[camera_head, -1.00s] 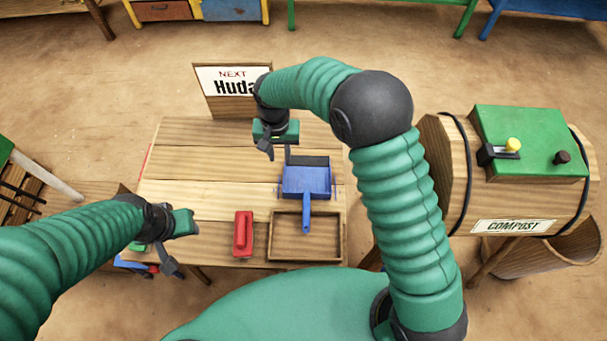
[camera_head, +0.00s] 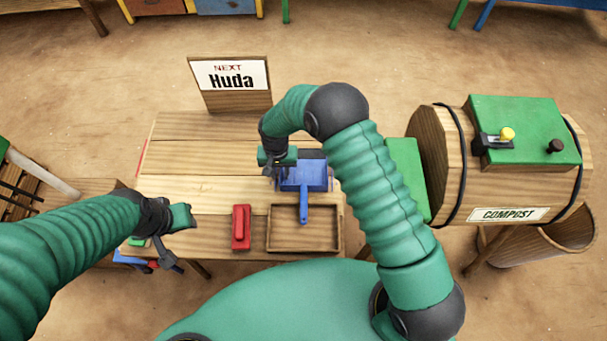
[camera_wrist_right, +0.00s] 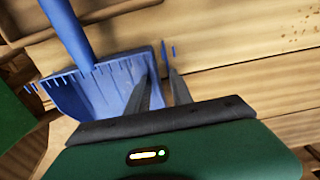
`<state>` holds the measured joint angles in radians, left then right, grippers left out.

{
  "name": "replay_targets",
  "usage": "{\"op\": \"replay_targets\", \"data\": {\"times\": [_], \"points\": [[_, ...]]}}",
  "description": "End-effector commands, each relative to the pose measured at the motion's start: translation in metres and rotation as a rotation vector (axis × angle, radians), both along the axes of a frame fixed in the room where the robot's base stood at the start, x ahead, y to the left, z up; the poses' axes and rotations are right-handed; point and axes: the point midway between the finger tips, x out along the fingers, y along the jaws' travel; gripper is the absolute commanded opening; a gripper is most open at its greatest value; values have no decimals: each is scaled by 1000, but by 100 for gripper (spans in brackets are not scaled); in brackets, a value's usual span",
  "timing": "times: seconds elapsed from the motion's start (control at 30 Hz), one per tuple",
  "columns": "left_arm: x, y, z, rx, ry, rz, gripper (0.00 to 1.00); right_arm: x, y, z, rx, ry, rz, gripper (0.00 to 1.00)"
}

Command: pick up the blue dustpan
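The blue dustpan (camera_head: 309,179) lies on the wooden table, its handle pointing toward me and over the edge of a shallow wooden tray (camera_head: 338,228). My right gripper (camera_head: 277,176) is at the pan's left side in the head view. In the right wrist view the dustpan (camera_wrist_right: 98,84) fills the upper left, and the right gripper's fingers (camera_wrist_right: 160,80) stand on either side of the pan's side wall with a gap between them. Contact with the wall cannot be made out. My left gripper (camera_head: 178,240) is open and empty near the table's left front corner.
A red block-like object (camera_head: 241,228) lies left of the tray. A sign reading "NEXT Huda" (camera_head: 230,78) stands behind the table. A wooden compost barrel (camera_head: 485,190) stands right of the table. The back left of the tabletop is clear.

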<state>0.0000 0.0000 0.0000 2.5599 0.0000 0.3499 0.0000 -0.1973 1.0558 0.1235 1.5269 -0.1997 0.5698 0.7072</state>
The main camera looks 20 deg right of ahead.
Motion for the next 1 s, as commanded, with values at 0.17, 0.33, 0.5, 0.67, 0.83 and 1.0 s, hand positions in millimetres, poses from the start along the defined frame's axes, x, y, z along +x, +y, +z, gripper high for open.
{"op": "replay_targets", "data": {"times": [0.17,0.33,0.5,0.67,0.83,1.0], "points": [[0,0,0,0,0,0,36,0,0,0,0,0,0,2],[0,0,0,0,0,0,36,0,0,0,0,0,0,0],[0,0,0,0,0,0,36,0,0,0,0,0,0,0],[0,0,0,0,0,0,36,0,0,0,0,0,0,0],[0,0,0,0,0,0,36,0,0,0,0,0,0,0],[0,0,0,0,0,0,36,0,0,0,-1,0,0,0]]}}
